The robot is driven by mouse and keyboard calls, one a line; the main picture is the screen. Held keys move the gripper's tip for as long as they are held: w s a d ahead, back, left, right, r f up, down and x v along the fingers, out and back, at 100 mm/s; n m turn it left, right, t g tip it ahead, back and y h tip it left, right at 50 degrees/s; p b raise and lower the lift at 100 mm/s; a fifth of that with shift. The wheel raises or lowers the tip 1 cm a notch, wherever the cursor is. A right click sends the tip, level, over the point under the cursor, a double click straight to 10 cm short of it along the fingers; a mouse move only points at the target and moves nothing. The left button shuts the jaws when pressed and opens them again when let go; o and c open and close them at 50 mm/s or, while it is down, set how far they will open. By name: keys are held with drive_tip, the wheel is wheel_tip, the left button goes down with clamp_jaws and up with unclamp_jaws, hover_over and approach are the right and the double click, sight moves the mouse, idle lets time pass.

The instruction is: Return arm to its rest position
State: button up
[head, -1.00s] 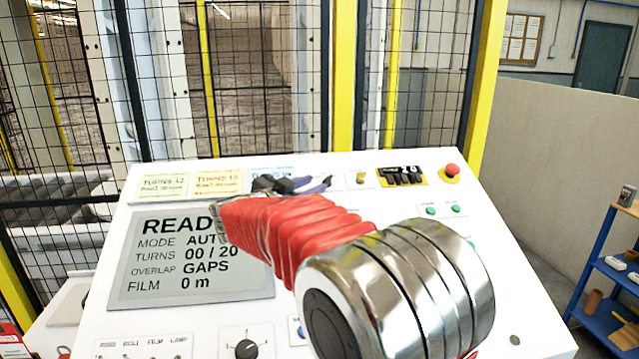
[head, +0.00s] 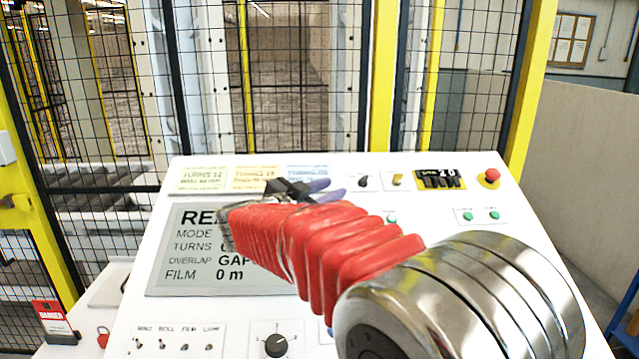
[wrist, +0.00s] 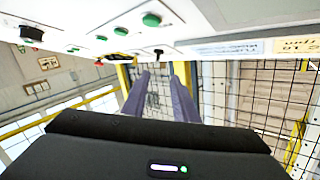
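My arm, with a red ribbed sleeve and shiny metal joint, reaches across the white control console (head: 190,310) in the head view. My gripper (head: 322,189) shows beyond the sleeve as dark parts with purple fingers, over the upper part of the console. In the wrist view my gripper (wrist: 162,82) has its two purple fingers apart, with nothing between them. The grey display (head: 190,275) is partly hidden by my arm; "RE", "MODE", "TURNS" and "FILM 0 m" can be read.
Console controls include a red stop button (head: 491,175), green buttons (head: 481,215), a rotary knob (head: 276,345) and toggle switches (head: 185,345). A mesh fence (head: 300,110) with yellow posts stands behind. A red danger sign (head: 50,315) is at lower left. A blue shelf (head: 622,315) is at right.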

wheel_tip(320, 180, up, 7)
drive_tip(key=n+t+y, duration=0.4)
drive_tip(key=n+y, duration=0.1)
drive_tip(key=y, duration=0.2)
drive_tip(key=s+a+f+n+g+y, duration=0.1)
drive_tip(key=s+a+f+n+y, duration=0.1)
drive_tip(key=s+n+y, duration=0.55)
drive_tip(key=s+d+f+g+h, duration=0.1)
drive_tip(key=s+d+f+g, duration=0.2)
drive_tip(key=s+f, duration=0.4)
drive_tip(key=s+d+f+g+h, duration=0.1)
drive_tip(key=s+d+f+g, duration=0.2)
drive_tip(key=s, duration=1)
drive_tip(key=s+d+f+g+h, duration=0.1)
drive_tip(key=s+d+f+g, duration=0.3)
drive_tip(key=s+f, duration=0.6)
drive_tip(key=shift+s+d+f+m+h, duration=0.25)
drive_tip(key=shift+d+f+m+h, duration=0.15)
drive_tip(key=shift+d, duration=0.55)
